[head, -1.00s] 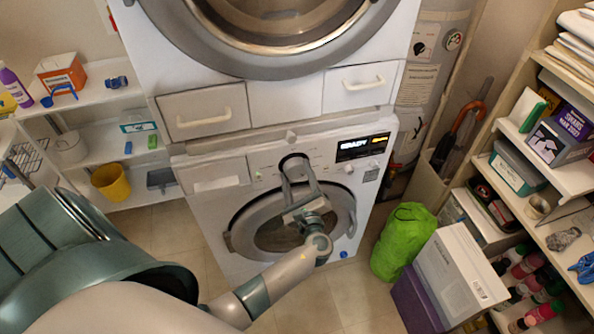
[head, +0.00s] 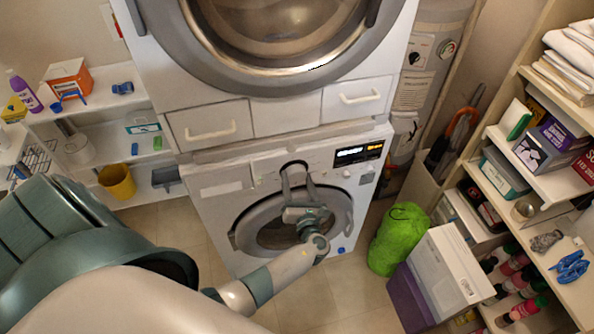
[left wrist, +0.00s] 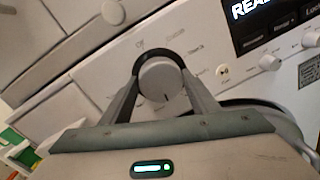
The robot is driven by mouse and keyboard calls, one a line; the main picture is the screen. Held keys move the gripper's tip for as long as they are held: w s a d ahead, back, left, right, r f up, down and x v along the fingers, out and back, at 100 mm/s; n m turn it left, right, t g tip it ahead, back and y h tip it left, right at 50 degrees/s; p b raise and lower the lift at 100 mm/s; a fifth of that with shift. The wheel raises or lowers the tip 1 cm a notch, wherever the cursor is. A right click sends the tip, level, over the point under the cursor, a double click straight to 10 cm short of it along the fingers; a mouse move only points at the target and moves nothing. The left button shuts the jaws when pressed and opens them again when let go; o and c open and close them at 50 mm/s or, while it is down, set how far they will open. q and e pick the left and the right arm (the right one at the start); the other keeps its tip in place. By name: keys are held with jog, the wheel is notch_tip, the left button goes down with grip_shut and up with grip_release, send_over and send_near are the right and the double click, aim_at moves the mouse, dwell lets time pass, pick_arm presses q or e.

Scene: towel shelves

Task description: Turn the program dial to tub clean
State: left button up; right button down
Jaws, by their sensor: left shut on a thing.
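The lower washing machine (head: 222,203) has a white front panel with a round program dial (head: 293,168), largely hidden by my gripper in the head view. In the left wrist view the grey dial (left wrist: 160,84) has a dark mark at its lower edge, and small printed labels surround it. My left gripper (head: 295,172) has its two fingers on either side of the dial, shut on it; they also show in the left wrist view (left wrist: 161,72). The labels are too blurred to read surely. A lit display (head: 359,151) right of the dial reads READY. My right gripper is not in view.
Another front-loading machine (head: 270,110) is stacked above. A green bag (head: 398,240) and a white-and-purple box (head: 440,275) stand on the floor at right. Shelves (head: 550,180) line the right side, with a yellow bucket (head: 118,181) on the left shelves.

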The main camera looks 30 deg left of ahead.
pick_arm(q)
jog(key=m, duration=0.3)
jog(key=shift+m+p, duration=0.3)
jog(key=shift+p, duration=0.05)
jog(key=m, duration=0.3)
jog(key=shift+d+m+g, duration=0.1)
jog(key=shift+m+g, duration=0.2)
jog(key=shift+g, duration=0.1)
jog(key=m, duration=0.3)
jog(key=shift+f, duration=0.1)
jog(key=shift+m+g, duration=0.3)
jog(key=shift+m, duration=1.7)
jog(key=o, duration=1)
jog(key=shift+o, duration=0.2)
jog(key=shift+w, duration=0.1)
